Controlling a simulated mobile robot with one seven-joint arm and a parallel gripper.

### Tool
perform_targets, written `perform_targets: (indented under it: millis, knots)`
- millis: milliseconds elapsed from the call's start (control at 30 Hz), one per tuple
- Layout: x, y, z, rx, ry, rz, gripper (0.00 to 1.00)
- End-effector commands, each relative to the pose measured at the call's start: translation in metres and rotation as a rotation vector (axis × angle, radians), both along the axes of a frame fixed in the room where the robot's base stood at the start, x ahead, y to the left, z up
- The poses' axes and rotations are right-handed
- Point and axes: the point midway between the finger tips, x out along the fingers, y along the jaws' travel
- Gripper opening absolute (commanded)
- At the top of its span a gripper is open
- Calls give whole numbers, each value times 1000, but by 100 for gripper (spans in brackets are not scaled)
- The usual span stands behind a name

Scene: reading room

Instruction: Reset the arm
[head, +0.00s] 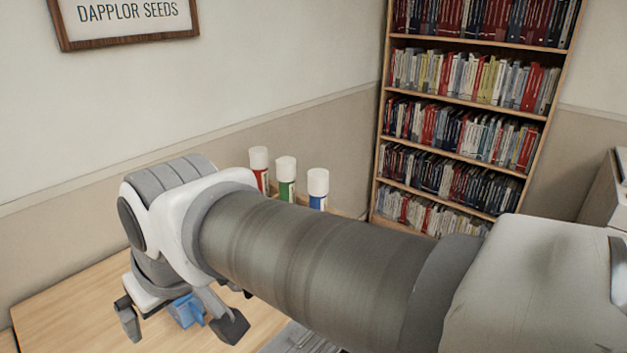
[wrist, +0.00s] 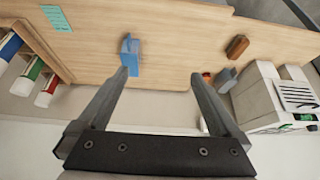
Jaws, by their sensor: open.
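My arm reaches across the head view from the right, and my gripper (head: 180,326) hangs at its end over the wooden table (head: 60,305). Its two fingers are wide apart with nothing between them. A small blue object (head: 186,311) stands on the table beyond the fingers, partly covered by my gripper in the head view. In the wrist view my gripper (wrist: 160,77) is open, and the blue object (wrist: 130,52) is ahead of the left fingertip. It looks apart from the finger, though the gap is hard to judge.
Red, green and blue white-capped tubes (head: 287,180) stand behind my arm. The wrist view shows a teal note (wrist: 57,18), a brown object (wrist: 237,47), a grey object (wrist: 226,79) and a white machine (wrist: 262,100). A bookshelf (head: 455,100) stands at the back.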

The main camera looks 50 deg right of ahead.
Motion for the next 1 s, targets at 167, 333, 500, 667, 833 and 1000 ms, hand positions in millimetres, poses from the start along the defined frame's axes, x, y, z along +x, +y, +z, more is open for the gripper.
perform_targets:
  millis: [167, 333, 500, 667, 833, 1000]
  knots:
    - [-25, 1, -7, -13, 1, -9, 100]
    - [-29, 1, -8, -15, 2, -13, 100]
    - [-29, 1, -8, -14, 1, -11, 100]
    - [-28, 1, 3, -14, 1, -11, 100]
    - [-28, 1, 0, -14, 1, -11, 100]
    - [-28, 1, 0, -14, 1, -11, 100]
